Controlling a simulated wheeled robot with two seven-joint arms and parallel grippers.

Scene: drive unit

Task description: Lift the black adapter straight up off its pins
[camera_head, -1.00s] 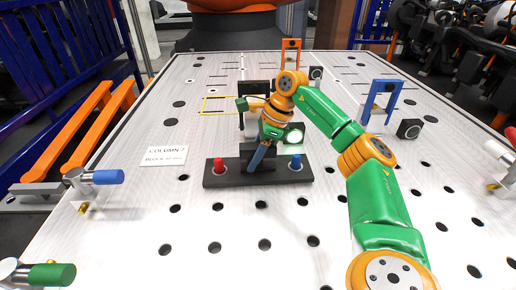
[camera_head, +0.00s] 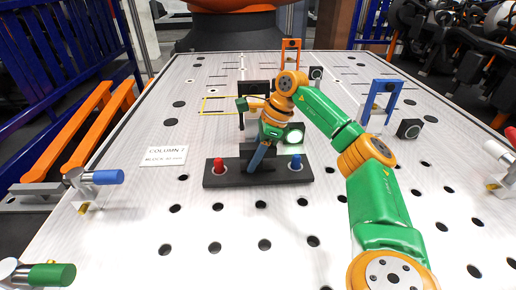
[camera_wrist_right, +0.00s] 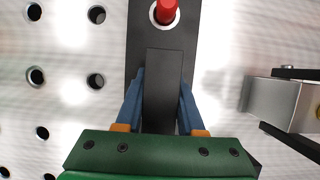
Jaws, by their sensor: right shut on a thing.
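The black adapter (camera_head: 247,150) stands on the middle of a black base bar (camera_head: 230,180), between a red pin (camera_head: 219,165) and a blue pin (camera_head: 296,163). My right gripper (camera_head: 262,157) reaches down onto the adapter. In the right wrist view the blue fingers of my right gripper (camera_wrist_right: 162,90) are shut on both sides of the adapter (camera_wrist_right: 164,65), and the red pin (camera_wrist_right: 164,11) shows beyond it. The pins under the adapter are hidden. I cannot tell any gap between the adapter and the bar. My left gripper is not in view.
A yellow outline (camera_head: 203,106) lies behind the bar, and an orange arch (camera_head: 291,43) stands farther back. A blue arch (camera_head: 393,98) and a black block (camera_head: 409,129) stand to the right. A label card (camera_head: 165,156) lies left. The perforated table is clear in front.

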